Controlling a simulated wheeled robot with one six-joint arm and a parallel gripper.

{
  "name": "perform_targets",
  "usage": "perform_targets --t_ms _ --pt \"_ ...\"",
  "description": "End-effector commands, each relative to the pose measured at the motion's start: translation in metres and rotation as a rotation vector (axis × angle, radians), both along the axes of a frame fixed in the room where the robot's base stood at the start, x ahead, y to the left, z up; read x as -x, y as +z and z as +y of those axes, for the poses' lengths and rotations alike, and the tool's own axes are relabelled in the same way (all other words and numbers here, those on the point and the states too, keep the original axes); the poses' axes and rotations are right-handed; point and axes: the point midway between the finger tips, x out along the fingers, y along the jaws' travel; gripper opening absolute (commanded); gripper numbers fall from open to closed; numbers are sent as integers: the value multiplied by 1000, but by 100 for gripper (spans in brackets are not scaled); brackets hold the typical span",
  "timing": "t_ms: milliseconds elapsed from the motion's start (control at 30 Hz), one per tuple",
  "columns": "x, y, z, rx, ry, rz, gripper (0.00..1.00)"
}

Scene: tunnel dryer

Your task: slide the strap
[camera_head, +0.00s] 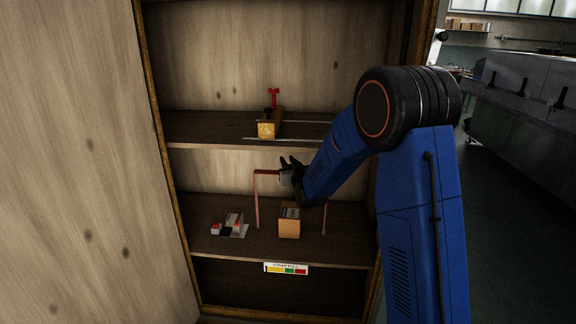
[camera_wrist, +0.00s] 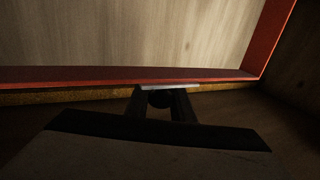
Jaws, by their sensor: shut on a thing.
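The strap (camera_head: 257,205) shows as a thin red band shaped like an upside-down U above the lower shelf. Its top bar runs level into my gripper (camera_head: 289,164), and its right leg comes down to the right of a brown box. In the wrist view the strap (camera_wrist: 90,74) crosses the picture and bends upward at the right. My gripper (camera_wrist: 165,92) is shut on the strap, with its dark fingers against the middle of the bar. A pale strip shows at the fingertips. The exact contact is dark and partly hidden.
The brown box (camera_head: 289,222) stands under the strap, with small red and white items (camera_head: 232,224) to its left. A yellow box (camera_head: 267,130) and a red T-shaped piece (camera_head: 273,97) are on the upper shelf.

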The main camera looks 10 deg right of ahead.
Motion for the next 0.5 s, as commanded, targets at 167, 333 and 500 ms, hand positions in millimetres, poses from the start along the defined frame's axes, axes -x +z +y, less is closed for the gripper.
perform_targets --t_ms 167,333,500 --pt "0 0 0 0 0 -1 29" --pt "0 0 0 0 0 -1 38" --pt "0 0 0 0 0 -1 38"
